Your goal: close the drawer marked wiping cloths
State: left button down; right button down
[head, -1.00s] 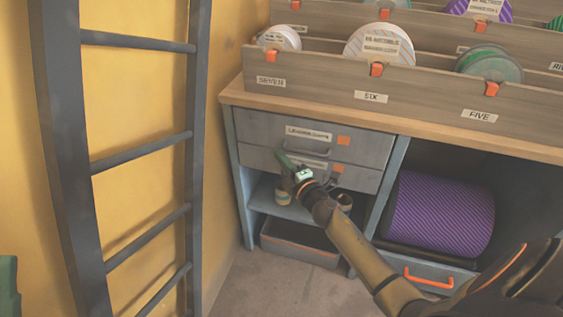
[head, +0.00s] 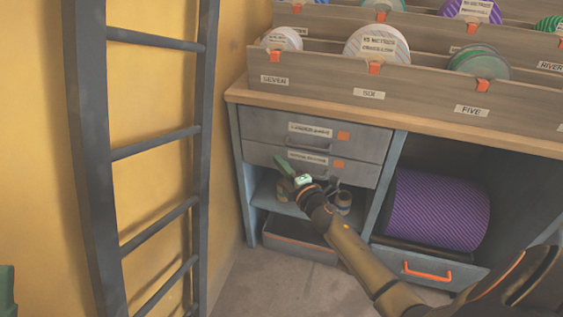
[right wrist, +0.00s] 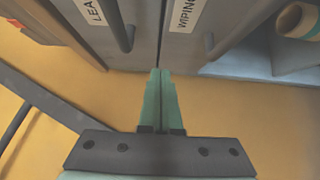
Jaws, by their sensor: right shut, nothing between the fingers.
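The wiping cloths drawer (head: 357,174) is the lower of two grey drawers under the counter. Its front looks about level with the upper drawer (head: 370,141). My right gripper (head: 281,163) is shut and empty, in front of the left part of the lower drawer. In the right wrist view its green fingers (right wrist: 160,72) point at the seam between the drawer fronts. I cannot tell whether they touch. My left gripper is not in view.
Below the drawers is an open shelf with jars (head: 343,202) and a grey bin (head: 300,242). A purple roll (head: 435,210) lies in the bay to the right, above a drawer with an orange handle (head: 427,272). A dark ladder (head: 155,143) stands at the left wall.

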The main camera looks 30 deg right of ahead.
jog(key=s, duration=0.9)
jog(key=shift+s+a+p, duration=0.3)
jog(key=shift+a+p, duration=0.05)
jog(key=shift+p, duration=0.1)
